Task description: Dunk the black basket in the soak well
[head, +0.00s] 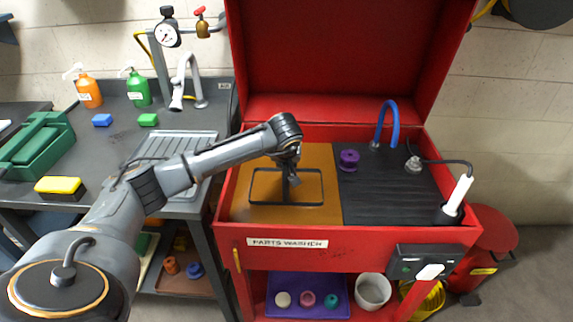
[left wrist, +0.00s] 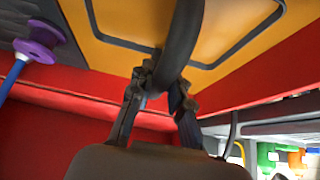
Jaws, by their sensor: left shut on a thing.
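The parts washer's soak well (head: 265,215) is filled with opaque orange-brown liquid on the left side of the red washer. The black basket (head: 305,204) is in it, with its rectangular rim showing about level with the surface and its body hidden below. My left gripper (head: 291,180) is above the middle of the basket. In the left wrist view, my left gripper (left wrist: 160,98) is shut on the basket's black handle (left wrist: 180,40), with part of the rim and the orange liquid beyond. My right gripper is in neither view.
A ribbed black drain deck (head: 385,195) lies right of the well, with a purple spool-shaped part (head: 349,159) and a blue hose (head: 387,122). The red lid (head: 345,50) stands open behind. A white brush (head: 457,195) stands at the right front corner.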

